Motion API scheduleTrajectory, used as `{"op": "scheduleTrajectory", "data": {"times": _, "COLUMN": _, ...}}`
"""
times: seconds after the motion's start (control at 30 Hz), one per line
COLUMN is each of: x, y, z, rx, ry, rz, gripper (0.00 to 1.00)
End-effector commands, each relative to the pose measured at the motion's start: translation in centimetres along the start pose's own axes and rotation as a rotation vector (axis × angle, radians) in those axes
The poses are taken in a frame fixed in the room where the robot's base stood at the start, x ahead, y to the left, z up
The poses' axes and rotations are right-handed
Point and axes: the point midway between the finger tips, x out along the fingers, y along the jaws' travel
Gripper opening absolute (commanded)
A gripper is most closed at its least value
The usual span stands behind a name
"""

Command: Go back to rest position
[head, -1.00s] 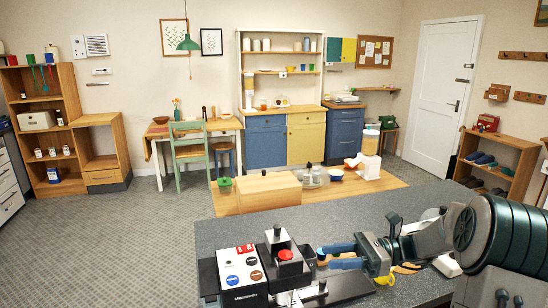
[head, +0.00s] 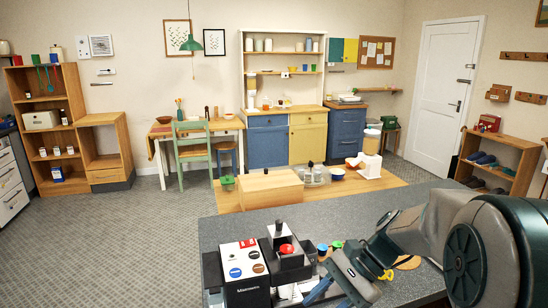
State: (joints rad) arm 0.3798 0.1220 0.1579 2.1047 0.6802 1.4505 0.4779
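My gripper (head: 335,293) is at the bottom of the head view, low over the near counter. Its blue fingers point down and to the left, and they look spread apart with nothing visible between them. The fingertips are partly cut off by the bottom edge of the picture. My arm comes in from the right edge and is bent in front of the counter.
A black machine (head: 285,262) with a red knob and a white button panel (head: 243,262) stands just left of my gripper. Small blue (head: 322,248) and green (head: 337,244) round items sit behind it. A tan disc (head: 408,262) lies right. Grey counter (head: 240,228) is bare behind the machine.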

Motion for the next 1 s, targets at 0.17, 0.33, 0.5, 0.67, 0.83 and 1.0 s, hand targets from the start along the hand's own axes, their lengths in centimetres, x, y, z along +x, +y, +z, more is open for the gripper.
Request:
{"op": "scheduleTrajectory", "data": {"times": 0.17, "x": 0.9, "y": 4.1, "z": 1.2, "rx": -0.262, "ry": 0.275, "rz": 0.138, "gripper": 0.38}}
{"op": "scheduleTrajectory", "data": {"times": 0.33, "x": 0.6, "y": 7.5, "z": 1.4, "rx": -0.531, "ry": 0.507, "rz": 0.268, "gripper": 0.38}}
{"op": "scheduleTrajectory", "data": {"times": 0.5, "x": -0.4, "y": 9.9, "z": 1.4, "rx": -0.791, "ry": 0.703, "rz": 0.387, "gripper": 0.38}}
{"op": "scheduleTrajectory", "data": {"times": 0.67, "x": -1.1, "y": 11.0, "z": 1.4, "rx": -0.952, "ry": 0.813, "rz": 0.46, "gripper": 0.38}}
{"op": "scheduleTrajectory", "data": {"times": 0.83, "x": -1.3, "y": 11.3, "z": 1.4, "rx": -1.014, "ry": 0.853, "rz": 0.49, "gripper": 0.38}}
{"op": "scheduleTrajectory", "data": {"times": 1.0, "x": -1.3, "y": 11.3, "z": 1.4, "rx": -1.015, "ry": 0.854, "rz": 0.491, "gripper": 0.38}}
